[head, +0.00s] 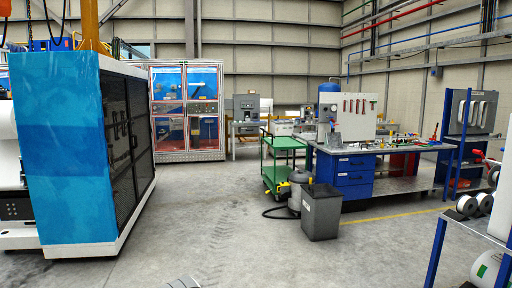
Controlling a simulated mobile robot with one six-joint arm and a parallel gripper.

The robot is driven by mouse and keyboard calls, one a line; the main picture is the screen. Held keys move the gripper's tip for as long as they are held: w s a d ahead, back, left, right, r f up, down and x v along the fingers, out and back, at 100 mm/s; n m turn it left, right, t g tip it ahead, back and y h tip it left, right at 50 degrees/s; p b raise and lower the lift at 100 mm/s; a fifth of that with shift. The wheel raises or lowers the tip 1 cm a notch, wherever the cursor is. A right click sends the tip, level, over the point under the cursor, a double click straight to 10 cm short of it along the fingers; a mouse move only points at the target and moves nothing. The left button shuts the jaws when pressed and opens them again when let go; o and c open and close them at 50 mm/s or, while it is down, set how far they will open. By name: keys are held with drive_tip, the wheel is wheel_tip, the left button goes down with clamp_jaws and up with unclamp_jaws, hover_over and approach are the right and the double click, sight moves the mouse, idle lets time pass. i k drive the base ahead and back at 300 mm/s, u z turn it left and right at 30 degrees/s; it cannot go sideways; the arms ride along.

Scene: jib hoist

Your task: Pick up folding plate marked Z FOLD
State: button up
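I cannot make out a folding plate marked Z FOLD in the head view; any labels on the benches are too small to read. Small parts lie on the long workbench (350,149) at the right, too small to tell apart. My gripper is not recognisable in this view. A small light grey piece (182,282) shows at the bottom edge, cut off by the frame, and I cannot tell what it is.
A blue and white machine (75,150) stands close on the left. A green cart (283,160) and a dark grey bin (321,212) stand before the bench. A rack with spools (467,205) is at the near right. The middle floor is clear.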

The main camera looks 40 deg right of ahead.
sight(364, 147)
drive_tip(key=z, duration=0.35)
drive_tip(key=i, duration=0.65)
drive_tip(key=z, duration=1.2)
drive_tip(key=i, duration=1.2)
drive_tip(key=z, duration=1.2)
drive_tip(key=i, duration=1.95)
drive_tip(key=z, duration=0.2)
drive_tip(key=i, duration=1.85)
drive_tip(key=u, duration=0.35)
drive_tip(key=i, duration=2)
drive_tip(key=u, duration=0.6)
drive_tip(key=i, duration=1.35)
drive_tip(key=u, duration=0.45)
drive_tip(key=k, duration=0.95)
